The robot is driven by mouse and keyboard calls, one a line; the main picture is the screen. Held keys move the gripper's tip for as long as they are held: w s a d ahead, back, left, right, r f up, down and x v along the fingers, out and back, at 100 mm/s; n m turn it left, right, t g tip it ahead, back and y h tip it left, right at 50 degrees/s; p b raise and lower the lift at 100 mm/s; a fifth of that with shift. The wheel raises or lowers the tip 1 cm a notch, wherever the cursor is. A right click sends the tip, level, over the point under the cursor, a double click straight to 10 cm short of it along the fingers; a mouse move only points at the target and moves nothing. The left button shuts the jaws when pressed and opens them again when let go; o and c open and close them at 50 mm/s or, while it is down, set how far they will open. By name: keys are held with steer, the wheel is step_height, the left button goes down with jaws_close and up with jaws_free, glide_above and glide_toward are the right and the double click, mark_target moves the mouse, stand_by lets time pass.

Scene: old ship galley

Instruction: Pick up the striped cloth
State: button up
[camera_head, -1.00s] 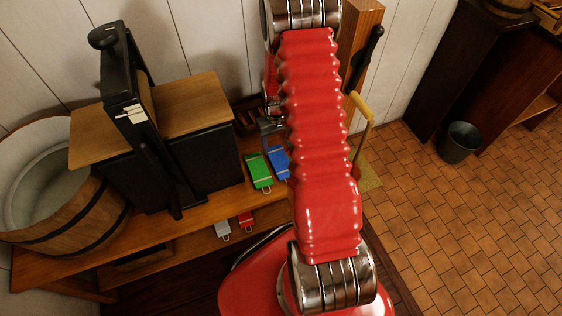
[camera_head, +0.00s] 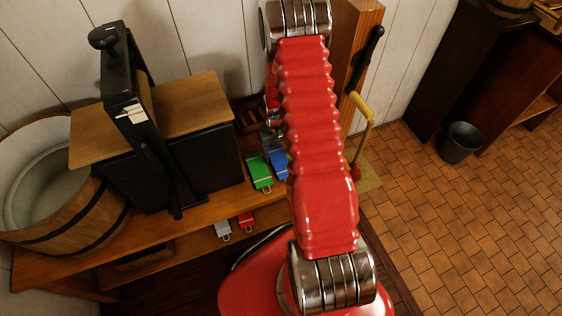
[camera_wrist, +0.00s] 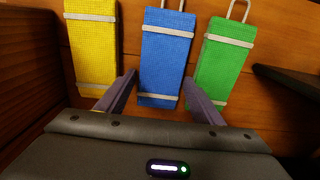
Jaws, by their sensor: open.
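Several flat textured pieces with pale bands across them and wire loops lie on the wooden shelf: a blue one (camera_wrist: 167,55), a green one (camera_wrist: 222,62) and a yellow one (camera_wrist: 93,48) in the wrist view. The blue (camera_head: 278,163) and green (camera_head: 259,172) ones also show in the head view. I cannot tell which of them is the striped cloth. My gripper (camera_wrist: 158,78) is open, its fingers on either side of the near end of the blue piece. Contact cannot be made out. In the head view my arm hides most of the gripper.
A grey piece (camera_head: 223,230) and a red piece (camera_head: 246,220) lie on the lower shelf. A black cabinet (camera_head: 205,165) and a wooden tub (camera_head: 85,215) stand on the left. A wooden post (camera_head: 360,35) stands behind my arm. A bucket (camera_head: 461,143) stands on the tiled floor.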

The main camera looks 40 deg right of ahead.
mark_target(278, 156)
stand_by(0.5)
steer(key=c, duration=0.9)
steer(key=shift+c, duration=0.2)
step_height(278, 156, up, 10)
stand_by(0.7)
